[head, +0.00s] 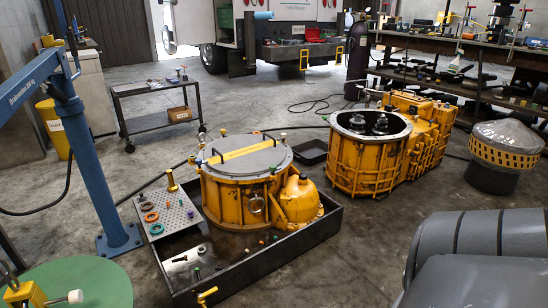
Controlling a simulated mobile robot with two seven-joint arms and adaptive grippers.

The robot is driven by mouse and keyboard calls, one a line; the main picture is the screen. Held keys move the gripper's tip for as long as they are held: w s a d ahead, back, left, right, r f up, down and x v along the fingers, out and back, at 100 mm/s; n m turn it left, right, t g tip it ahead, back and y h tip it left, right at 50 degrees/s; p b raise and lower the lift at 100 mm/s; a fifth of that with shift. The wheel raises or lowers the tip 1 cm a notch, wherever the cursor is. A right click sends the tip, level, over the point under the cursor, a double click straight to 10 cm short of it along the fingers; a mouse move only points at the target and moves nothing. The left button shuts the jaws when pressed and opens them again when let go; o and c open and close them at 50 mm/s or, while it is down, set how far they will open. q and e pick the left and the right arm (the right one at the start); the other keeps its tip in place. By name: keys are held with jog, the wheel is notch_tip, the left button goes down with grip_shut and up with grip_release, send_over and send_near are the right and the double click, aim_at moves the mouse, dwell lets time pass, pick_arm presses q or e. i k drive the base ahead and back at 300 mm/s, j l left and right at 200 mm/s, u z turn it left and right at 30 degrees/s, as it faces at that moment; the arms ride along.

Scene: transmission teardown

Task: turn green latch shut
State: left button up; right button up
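A yellow round housing (232,205) with a grey lid (262,158) and a yellow bar (240,152) across it stands in a black tray (262,262). Small coloured pieces sit around its rim, among them a green-tipped one (284,136). Another small green piece (276,238) sits by the tray near red and orange ones. I cannot tell which green piece is the latch, nor its position. Neither of my grippers is in view.
A perforated plate with coloured rings (180,218) is at the tray's left. A blue crane post (88,150) stands further left. An open yellow gearbox (365,168) stands behind right, near a domed drum (500,150). Bare floor lies right of the tray.

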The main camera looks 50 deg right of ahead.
aim_at(273, 168)
jog(key=i+l+z, duration=0.2)
jog(key=l, duration=0.95)
jog(key=i+l+z, duration=0.1)
jog(key=l, duration=0.3)
jog(key=i+l, duration=0.1)
jog(key=l, duration=0.3)
jog(key=i+l+z, duration=0.15)
jog(key=l, duration=0.25)
jog(key=i+l+z, duration=0.1)
jog(key=l, duration=0.25)
jog(key=i+l, duration=0.1)
jog(key=l, duration=0.3)
jog(key=i+l+z, duration=0.15)
jog(key=l, duration=0.2)
